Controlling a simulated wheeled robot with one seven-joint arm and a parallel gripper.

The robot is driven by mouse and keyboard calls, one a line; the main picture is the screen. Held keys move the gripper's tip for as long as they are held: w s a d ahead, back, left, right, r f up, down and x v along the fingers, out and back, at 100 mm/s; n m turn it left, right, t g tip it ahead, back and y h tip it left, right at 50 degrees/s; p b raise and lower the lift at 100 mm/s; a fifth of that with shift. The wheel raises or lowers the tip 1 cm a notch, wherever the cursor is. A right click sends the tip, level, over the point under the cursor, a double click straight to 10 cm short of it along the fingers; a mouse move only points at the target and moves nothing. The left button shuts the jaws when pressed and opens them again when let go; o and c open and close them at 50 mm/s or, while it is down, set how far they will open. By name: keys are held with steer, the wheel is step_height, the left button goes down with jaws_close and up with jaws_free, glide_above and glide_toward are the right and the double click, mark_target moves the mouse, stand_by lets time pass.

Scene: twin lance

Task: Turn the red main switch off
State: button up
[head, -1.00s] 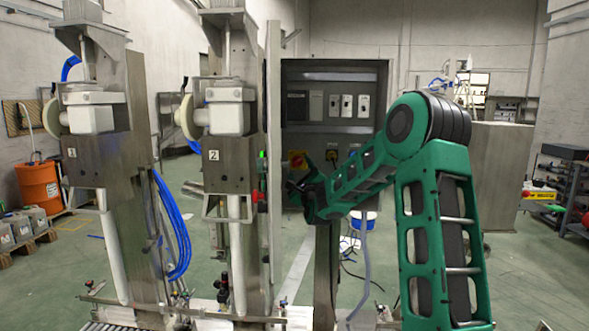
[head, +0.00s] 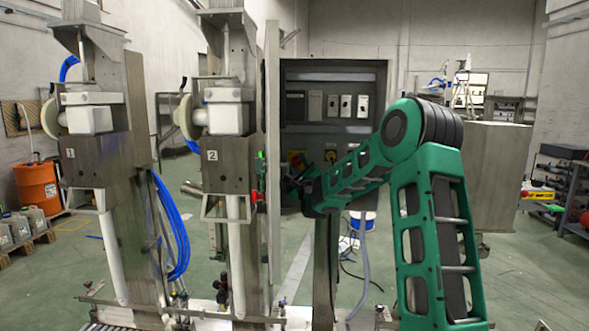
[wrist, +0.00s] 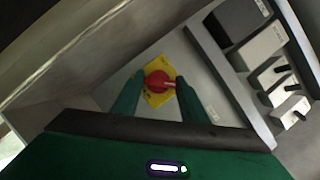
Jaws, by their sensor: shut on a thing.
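The red main switch (wrist: 158,82) is a red rotary knob on a yellow plate (wrist: 150,98). In the wrist view it lies between the green fingers of my gripper (wrist: 160,79), which is shut on it. A pale mark on the knob points to the right in that view. In the head view my gripper (head: 295,183) is at the left part of the grey control cabinet (head: 335,137), near its open door. There the arm hides most of the switch, and only a bit of yellow and red shows above the gripper.
The cabinet door (head: 273,150) stands open close to the left of my gripper. Several smaller switches (wrist: 280,75) sit on a panel to the right in the wrist view. Machine column 2 (head: 231,150) stands left of the door. A grey hose (head: 363,250) hangs below the cabinet.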

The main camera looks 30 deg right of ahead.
steer(key=shift+a+f+n, duration=0.1)
steer(key=shift+a+n, duration=0.1)
steer(key=shift+n, duration=0.1)
steer(key=n+g+y, duration=0.1)
steer(key=n+y, duration=0.1)
steer(key=n, duration=0.2)
steer(key=shift+a, duration=0.1)
steer(key=n, duration=0.2)
steer(key=n+g+y, duration=0.1)
steer(key=n, duration=0.1)
steer(key=shift+r+n, duration=0.2)
steer(key=shift+n, duration=0.2)
steer(key=n+g, duration=0.2)
steer(key=n, duration=0.1)
steer(key=shift+w+a+r+n, duration=0.1)
steer(key=shift+n, duration=0.3)
steer(key=n+g, duration=0.2)
steer(key=n, duration=0.1)
steer(key=shift+a+n+h, duration=0.1)
steer(key=shift+n+h, duration=0.3)
steer(key=o, duration=1.1)
steer(key=shift+w, duration=0.1)
steer(key=shift+d, duration=0.2)
